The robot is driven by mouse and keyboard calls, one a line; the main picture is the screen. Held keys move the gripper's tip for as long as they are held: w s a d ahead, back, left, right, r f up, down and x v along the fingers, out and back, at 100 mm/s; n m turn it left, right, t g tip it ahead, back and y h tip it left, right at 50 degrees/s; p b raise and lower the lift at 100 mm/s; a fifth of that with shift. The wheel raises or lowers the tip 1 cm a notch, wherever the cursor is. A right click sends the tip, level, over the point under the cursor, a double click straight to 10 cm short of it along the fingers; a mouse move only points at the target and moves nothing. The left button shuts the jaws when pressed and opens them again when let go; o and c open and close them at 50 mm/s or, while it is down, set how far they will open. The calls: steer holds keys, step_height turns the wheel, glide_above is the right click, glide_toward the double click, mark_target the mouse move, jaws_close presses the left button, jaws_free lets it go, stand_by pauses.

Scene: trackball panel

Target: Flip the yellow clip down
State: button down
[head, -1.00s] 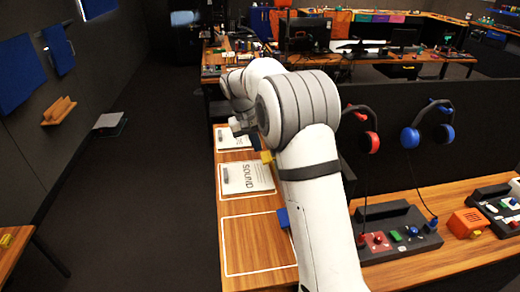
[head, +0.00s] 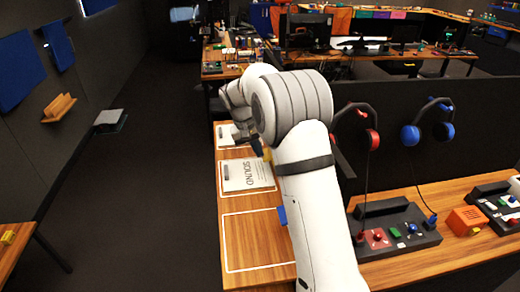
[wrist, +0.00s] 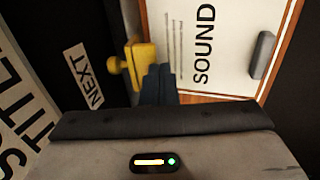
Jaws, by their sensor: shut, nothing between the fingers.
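The yellow clip (wrist: 144,66) is at the board's edge beside the white SOUND sheet (wrist: 193,42) in the wrist view. It has a yellow plate with a knob sticking out to the left. In the head view the clip (head: 267,155) is a small yellow piece, partly hidden by my arm. My gripper (wrist: 159,72) is shut and empty, its dark fingertips right beside the clip's right side. I cannot tell whether they touch it. In the head view my gripper (head: 257,148) is just left of the clip, over the SOUND sheet (head: 247,177).
A blue clip (head: 282,214) sits at the same edge, nearer, beside an empty white-outlined area (head: 252,243). Red headphones (head: 372,138) and blue headphones (head: 411,135) hang on the dark partition. A button console (head: 390,235) stands at right. The floor at left is largely clear.

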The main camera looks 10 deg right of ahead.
steer(key=shift+a+f+h, duration=0.15)
steer(key=shift+f+h, duration=0.05)
steer(key=shift+h, duration=0.1)
steer(key=a+f+h+b, duration=0.2)
steer(key=h+b, duration=0.1)
steer(key=shift+f+h, duration=0.25)
steer(key=shift+h, duration=0.05)
steer(key=f+h+b, duration=0.1)
steer(key=h+b, duration=0.1)
steer(key=shift+a+f+h+b, duration=0.35)
steer(key=shift+f+h+b, duration=0.05)
steer(key=shift+f+b, duration=0.4)
steer(key=shift+b, duration=0.15)
steer(key=shift+r+p, duration=0.35)
steer(key=shift+r, duration=0.45)
steer(key=shift+a, duration=0.15)
